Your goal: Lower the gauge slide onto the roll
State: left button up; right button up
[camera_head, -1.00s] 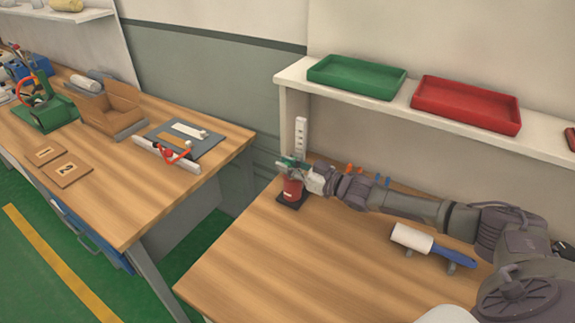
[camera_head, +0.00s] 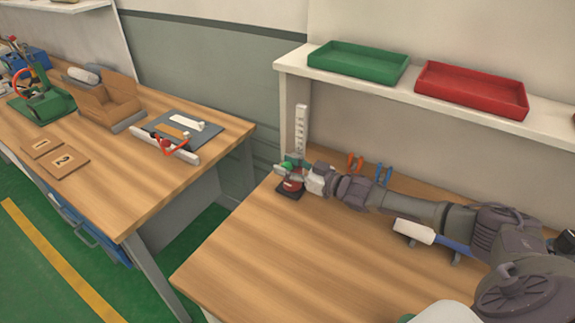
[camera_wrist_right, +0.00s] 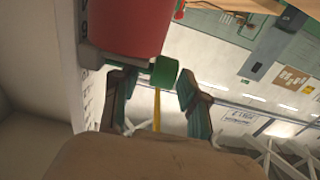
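The gauge stands at the far left of the right workbench. It has a white upright post (camera_head: 301,135) with marks and a dark base (camera_head: 290,194). The red roll (camera_head: 291,185) stands on the base, mostly covered from above. The green gauge slide (camera_head: 293,161) is low on the post, just above the roll. My right gripper (camera_head: 303,180) is at the slide. In the right wrist view its fingers (camera_wrist_right: 156,95) flank the slide's green knob (camera_wrist_right: 165,72), with the red roll (camera_wrist_right: 125,28) just beyond. Any gap between slide and roll is hidden. My left gripper is not in view.
A lint roller (camera_head: 415,231) lies under my right forearm. Orange clips (camera_head: 355,161) and blue clips (camera_head: 383,175) stand behind the arm. A shelf (camera_head: 300,64) with green (camera_head: 357,63) and red (camera_head: 470,89) trays overhangs the back. The bench's front (camera_head: 270,262) is clear.

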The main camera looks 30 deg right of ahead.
jog(key=v, duration=1.2)
dwell(0.5)
